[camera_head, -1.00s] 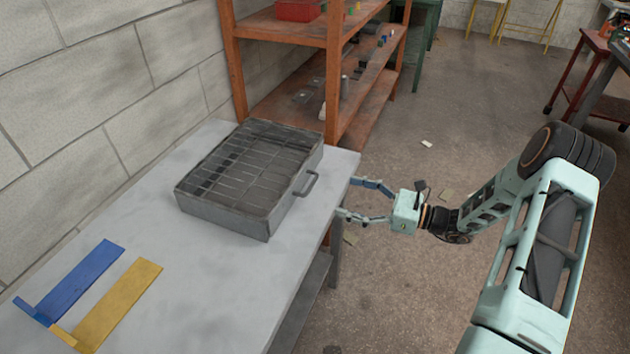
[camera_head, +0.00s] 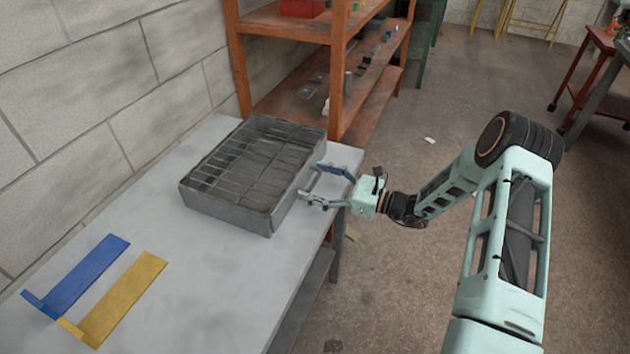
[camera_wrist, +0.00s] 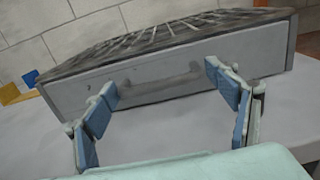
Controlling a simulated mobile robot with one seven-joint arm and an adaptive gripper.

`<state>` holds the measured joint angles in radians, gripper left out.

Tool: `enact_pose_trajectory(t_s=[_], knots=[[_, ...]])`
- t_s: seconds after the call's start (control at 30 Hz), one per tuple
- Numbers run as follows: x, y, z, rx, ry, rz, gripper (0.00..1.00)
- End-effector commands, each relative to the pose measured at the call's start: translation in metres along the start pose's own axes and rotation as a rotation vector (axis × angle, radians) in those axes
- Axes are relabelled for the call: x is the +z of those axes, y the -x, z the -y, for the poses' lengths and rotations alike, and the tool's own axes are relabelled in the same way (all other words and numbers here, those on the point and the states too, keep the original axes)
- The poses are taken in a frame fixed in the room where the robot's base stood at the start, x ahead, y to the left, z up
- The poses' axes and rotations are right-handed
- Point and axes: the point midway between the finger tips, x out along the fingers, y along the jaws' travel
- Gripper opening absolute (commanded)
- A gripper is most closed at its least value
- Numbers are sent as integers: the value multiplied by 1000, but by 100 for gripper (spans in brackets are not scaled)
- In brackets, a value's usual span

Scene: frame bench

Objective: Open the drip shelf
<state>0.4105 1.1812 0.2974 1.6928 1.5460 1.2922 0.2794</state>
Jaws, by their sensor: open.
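The drip shelf is a grey metal box (camera_head: 238,217) with a wire grate on top (camera_head: 255,165), standing on the grey table. Its front panel (camera_wrist: 258,62) faces my gripper and bears a grey bar handle (camera_wrist: 160,86). My gripper (camera_head: 308,184) is open at the front of the box, its fingers pointing at the panel. In the wrist view the two blue finger pads (camera_wrist: 160,90) stand to the left and right of the handle, with space between them. I cannot tell whether the fingertips touch the panel. The shelf looks shut.
A blue strip (camera_head: 80,275) and a yellow strip (camera_head: 125,297) lie on the table (camera_head: 215,300) at the front left. A block wall (camera_head: 80,120) runs behind the table. An orange shelf rack (camera_head: 337,80) stands beyond it. Open floor lies to the right.

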Motion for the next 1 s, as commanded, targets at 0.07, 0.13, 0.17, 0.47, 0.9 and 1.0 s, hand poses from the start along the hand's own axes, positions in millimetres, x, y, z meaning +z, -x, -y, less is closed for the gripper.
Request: enact_pose_trajectory(t_s=[0.07,0.13,0.17,0.47,0.9,1.0], knots=[[0,0,0,0,0,0,78],[0,0,0,0,0,0,70],[0,0,0,1,0,0,67],[0,0,0,-1,0,0,34],[0,67,3,-7,1,0,29],[0,86,3,-7,3,0,29]])
